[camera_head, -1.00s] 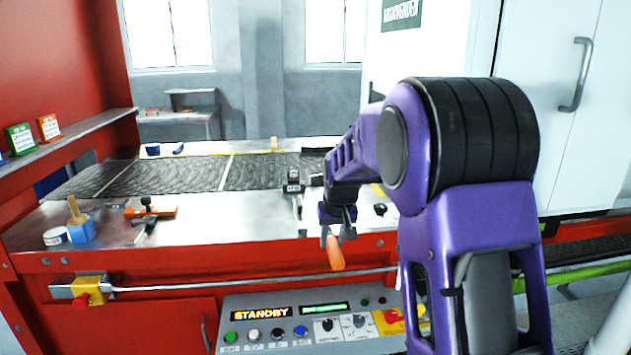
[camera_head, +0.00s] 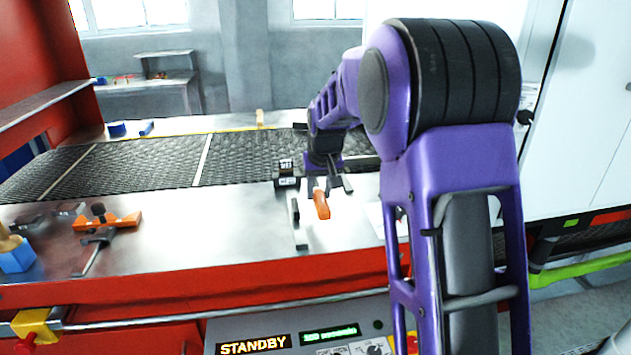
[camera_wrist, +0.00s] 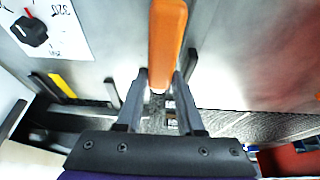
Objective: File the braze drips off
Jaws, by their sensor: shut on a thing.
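My gripper (camera_head: 328,186) is shut on a file with an orange handle (camera_head: 321,206), above the steel counter near the mesh belt (camera_head: 140,162). In the wrist view the orange handle (camera_wrist: 166,45) extends up from between the two fingers of my gripper (camera_wrist: 163,84). A grey part of the file shows behind the handle, largely hidden by the fingers and palm. The dark belt has a pale line across it and lies behind the counter. I cannot make out any braze drips.
A small black device (camera_head: 287,174) and a metal bar (camera_head: 299,226) are just left of my gripper. An orange fixture (camera_head: 112,221) and a blue block (camera_head: 16,257) sit further left. A plate with a black knob (camera_wrist: 30,31) shows in the wrist view.

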